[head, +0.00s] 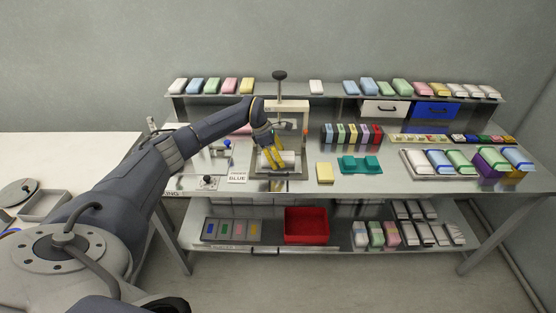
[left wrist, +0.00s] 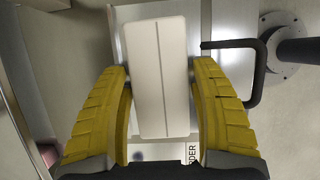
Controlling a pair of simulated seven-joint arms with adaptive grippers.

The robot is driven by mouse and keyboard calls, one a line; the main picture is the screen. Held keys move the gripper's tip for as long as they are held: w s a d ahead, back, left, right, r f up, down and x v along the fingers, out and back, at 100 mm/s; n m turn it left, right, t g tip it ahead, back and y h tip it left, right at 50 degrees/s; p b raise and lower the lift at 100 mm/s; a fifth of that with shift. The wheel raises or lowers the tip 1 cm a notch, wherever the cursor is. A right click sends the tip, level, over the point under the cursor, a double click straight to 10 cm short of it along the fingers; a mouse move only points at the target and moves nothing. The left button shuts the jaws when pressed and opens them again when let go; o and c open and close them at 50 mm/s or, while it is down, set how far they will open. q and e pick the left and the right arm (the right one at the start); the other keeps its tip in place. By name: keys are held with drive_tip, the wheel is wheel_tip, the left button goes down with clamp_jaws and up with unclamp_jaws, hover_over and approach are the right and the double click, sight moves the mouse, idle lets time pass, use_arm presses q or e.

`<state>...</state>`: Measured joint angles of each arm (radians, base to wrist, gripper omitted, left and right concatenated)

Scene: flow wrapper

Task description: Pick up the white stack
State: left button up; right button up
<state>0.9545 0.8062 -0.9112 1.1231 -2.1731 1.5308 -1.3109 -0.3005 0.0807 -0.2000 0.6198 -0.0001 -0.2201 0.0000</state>
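A white block with a dark line along its middle, which looks like the white stack (left wrist: 160,80), lies between the fingers of my left gripper (left wrist: 159,66) in the left wrist view. Narrow gaps show between the block and both yellow fingers, so the gripper looks open around it. In the head view my left gripper (head: 273,157) points down into the metal press-like machine (head: 302,120) at the table's middle. A pale piece (head: 291,158) shows just beside the fingers there. My right gripper is not in view.
The machine's black knob (head: 280,75) stands above the frame, and a black handle (left wrist: 252,75) is close to the right finger. A yellow block (head: 324,172) and a teal holder (head: 361,164) are to the right. A GLUE label (head: 237,178) is at left. A shelf (head: 280,95) runs behind.

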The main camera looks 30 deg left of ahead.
use_arm(q)
drive_tip(key=c, duration=0.7)
drive_tip(key=shift+o, duration=0.2)
drive_tip(key=shift+r, duration=0.1)
wheel_tip(320, 180, up, 20)
idle(0.3)
